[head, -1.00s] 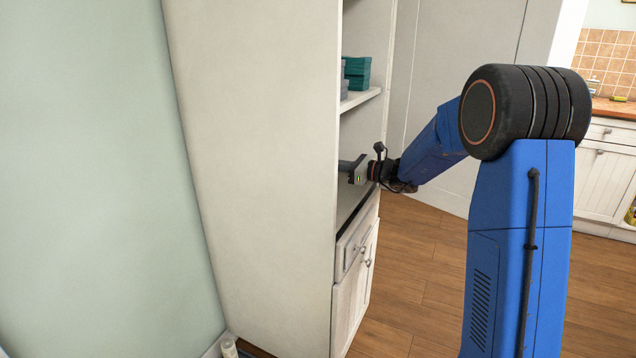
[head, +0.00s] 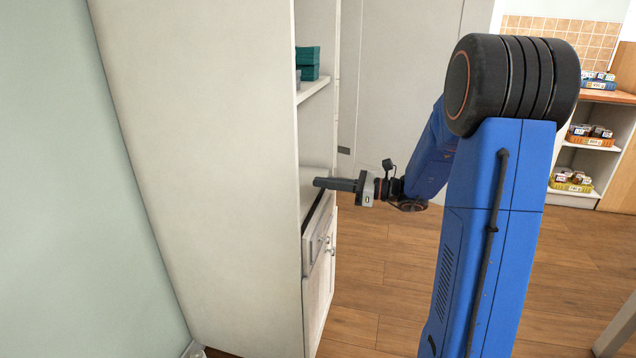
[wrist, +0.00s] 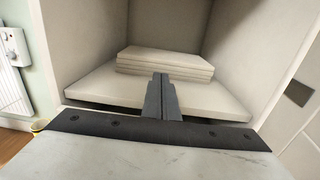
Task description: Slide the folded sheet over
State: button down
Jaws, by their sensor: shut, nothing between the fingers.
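The folded sheet (wrist: 165,62) shows in the wrist view as a flat, pale, layered stack. It lies toward the back of a pale cabinet shelf (wrist: 100,84). My gripper (wrist: 160,78) points into this compartment with its dark fingers together and nothing between them. The fingers overlap the front of the sheet in the wrist view, and I cannot tell if they touch it. The sheet is hidden there behind the cabinet's side wall.
The tall cabinet side (head: 200,150) stands to the left of my arm. Teal boxes (head: 308,64) sit on an upper shelf. A drawer (head: 318,245) with a door below it is under the compartment. Open wooden floor (head: 400,280) lies to the right.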

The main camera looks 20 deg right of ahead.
jog(key=x, duration=1.1)
jog(key=shift+w+a, duration=0.2)
jog(key=shift+a, duration=0.15)
jog(key=shift+w+a, duration=0.1)
jog(key=x, duration=1)
jog(key=shift+f, duration=0.1)
